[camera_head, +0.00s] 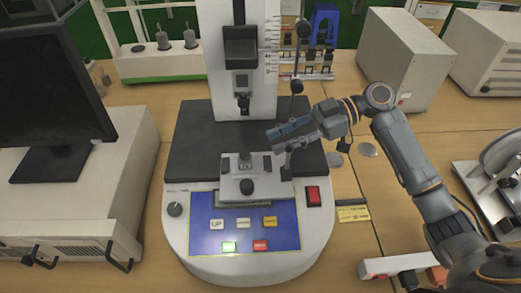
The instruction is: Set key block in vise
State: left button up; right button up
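The vise (252,186) is a small light-grey fixture with dark jaws and a dark front knob. It stands on the black plate of the test machine, in the middle of the view. A small grey piece (246,160) shows at the top centre of the vise; I cannot tell whether it is the key block. My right gripper (284,163) comes in from the right and is just above and right of the vise, pointing left and down. Its fingers are small and partly overlap, so I cannot tell whether it is open or holds something. My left gripper is not in view.
The test machine's column (240,80) with its dark head rises behind the vise. A blue control panel (245,232) and a red switch (313,195) are in front. A monitor (50,90) stands at left. Grey boxes (400,55) stand at back right.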

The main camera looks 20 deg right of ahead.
jog(key=b+v, duration=0.1)
jog(key=v, duration=0.4)
jog(key=shift+s, duration=0.1)
dwell(0.4)
